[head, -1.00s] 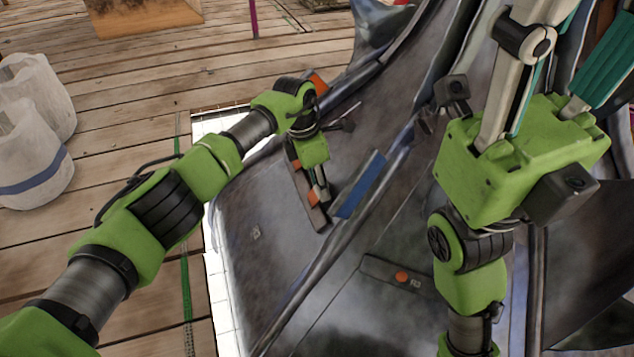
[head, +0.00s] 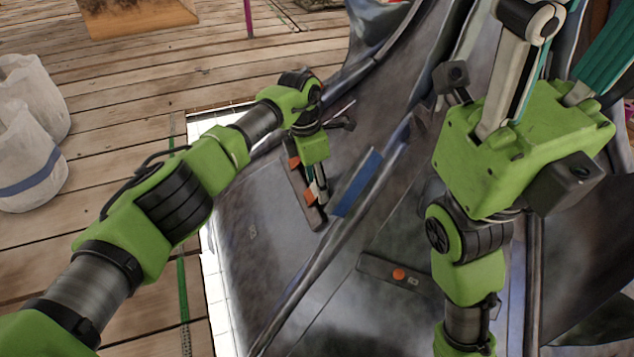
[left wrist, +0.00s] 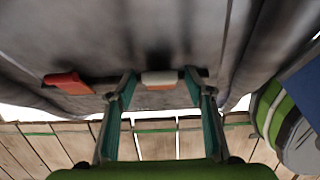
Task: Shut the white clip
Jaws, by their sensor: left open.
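The white clip (left wrist: 162,78) is a small pale block on a grey metal surface, upright centre in the left wrist view. A thin orange edge shows below it. Whether it stands open or shut is too small to tell. My left gripper (left wrist: 160,80) is open, with one teal fingertip on each side of the clip; I cannot tell whether they touch it. In the head view my left gripper (head: 318,190) points down at a dark strip (head: 300,188) with orange parts and mostly hides the clip. My right gripper (head: 550,50) is raised at the upper right, its fingertips cut off.
A red-orange clip (left wrist: 68,83) sits left of the white one. A blue bar (head: 357,182) lies close right of my left gripper. A dark plate with an orange knob (head: 399,274) lies lower on the grey metal. White bags (head: 28,160) stand on the wooden deck.

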